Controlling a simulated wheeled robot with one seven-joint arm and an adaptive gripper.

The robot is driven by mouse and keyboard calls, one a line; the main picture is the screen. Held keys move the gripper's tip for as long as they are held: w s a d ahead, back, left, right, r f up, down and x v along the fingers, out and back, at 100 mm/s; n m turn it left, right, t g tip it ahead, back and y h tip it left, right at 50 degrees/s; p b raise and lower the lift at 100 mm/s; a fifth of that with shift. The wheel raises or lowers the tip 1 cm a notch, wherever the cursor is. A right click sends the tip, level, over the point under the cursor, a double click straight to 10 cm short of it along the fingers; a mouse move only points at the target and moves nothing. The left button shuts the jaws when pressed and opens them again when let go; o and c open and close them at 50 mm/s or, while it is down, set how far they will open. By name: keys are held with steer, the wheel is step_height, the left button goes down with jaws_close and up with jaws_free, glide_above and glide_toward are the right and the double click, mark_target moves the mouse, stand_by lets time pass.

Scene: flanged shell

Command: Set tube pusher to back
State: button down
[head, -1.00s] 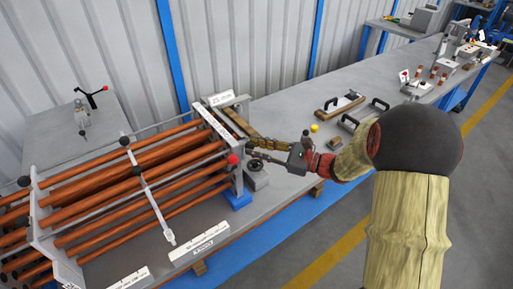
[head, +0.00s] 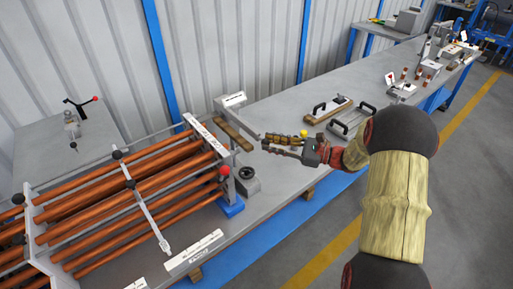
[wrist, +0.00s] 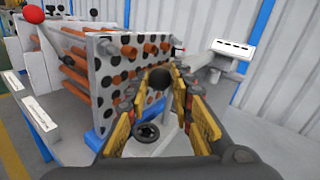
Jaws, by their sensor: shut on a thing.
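A bundle of orange-brown tubes (head: 120,195) runs through an upright end plate with dark round holes (wrist: 113,72). Several tube ends stick out of its face. My gripper (head: 265,143) is to the right of this plate, above the grey table. In the wrist view, its yellow-edged fingers (wrist: 165,105) are closed about a dark-ended, rod-like piece (wrist: 160,78), which looks like the tube pusher. Its tip points towards the plate but stands apart from it. The fingers hide much of the piece, so its full shape cannot be told.
A grey block with a black ring (head: 246,181) sits below my gripper. A wooden bar (head: 233,136) and a white sign (head: 232,100) are behind it. A red knob (head: 224,171) is at the plate's front corner. Black-handled plates (head: 328,110) lie further right.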

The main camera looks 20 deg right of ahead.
steer(key=w+d+p, duration=0.1)
steer(key=w+d, duration=0.1)
steer(key=d, duration=0.4)
steer(key=shift+w+d, duration=0.15)
steer(key=shift+d, duration=0.2)
steer(key=c, duration=1.6)
jaws_free()
steer(key=shift+d, duration=0.15)
steer(key=shift+o, duration=0.3)
steer(key=v, duration=1.2)
